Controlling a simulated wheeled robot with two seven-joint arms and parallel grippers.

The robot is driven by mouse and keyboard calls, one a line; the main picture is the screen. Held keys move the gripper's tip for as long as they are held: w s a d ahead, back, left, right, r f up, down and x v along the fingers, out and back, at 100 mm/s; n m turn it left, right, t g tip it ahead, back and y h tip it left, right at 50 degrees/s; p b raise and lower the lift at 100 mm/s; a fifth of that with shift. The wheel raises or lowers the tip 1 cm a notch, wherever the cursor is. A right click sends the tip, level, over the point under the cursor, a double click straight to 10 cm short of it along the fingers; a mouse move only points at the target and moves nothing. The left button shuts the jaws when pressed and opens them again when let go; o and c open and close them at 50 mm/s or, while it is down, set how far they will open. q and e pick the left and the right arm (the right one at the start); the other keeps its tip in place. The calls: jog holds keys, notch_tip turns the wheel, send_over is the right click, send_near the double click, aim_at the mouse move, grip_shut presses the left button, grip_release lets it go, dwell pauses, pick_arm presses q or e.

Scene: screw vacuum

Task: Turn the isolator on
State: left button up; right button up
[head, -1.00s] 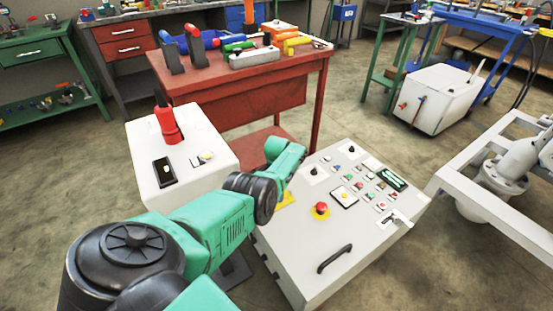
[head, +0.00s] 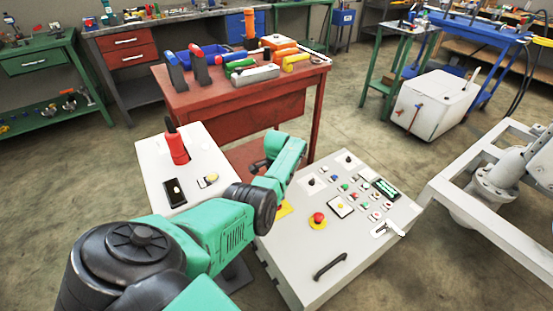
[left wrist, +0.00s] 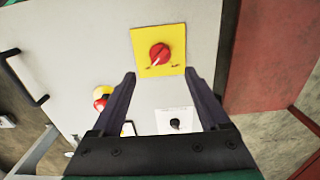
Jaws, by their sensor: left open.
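The isolator is a red rotary knob (left wrist: 160,54) with a white mark, on a square yellow plate (left wrist: 147,70) on a pale control panel (left wrist: 185,22). My left gripper (left wrist: 160,76) is open and empty in the left wrist view. Its two dark fingers point at the plate, one toward each side, with the knob beyond the tips; I cannot tell the exact gap. In the head view only a bit of the yellow plate (head: 283,208) shows beside my left arm, which hides the knob and the gripper. My right gripper is not in view.
The panel also has a red emergency button (head: 318,218), several small buttons, a black handle (head: 330,265) and a dark knob (left wrist: 175,124). A white box with a red lever (head: 176,148) stands to the left. A red table (head: 240,95) with tools is behind.

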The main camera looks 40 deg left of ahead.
pick_arm(q)
notch_tip(320, 180, up, 6)
jog(key=shift+f+p, duration=0.2)
jog(key=shift+p, duration=0.4)
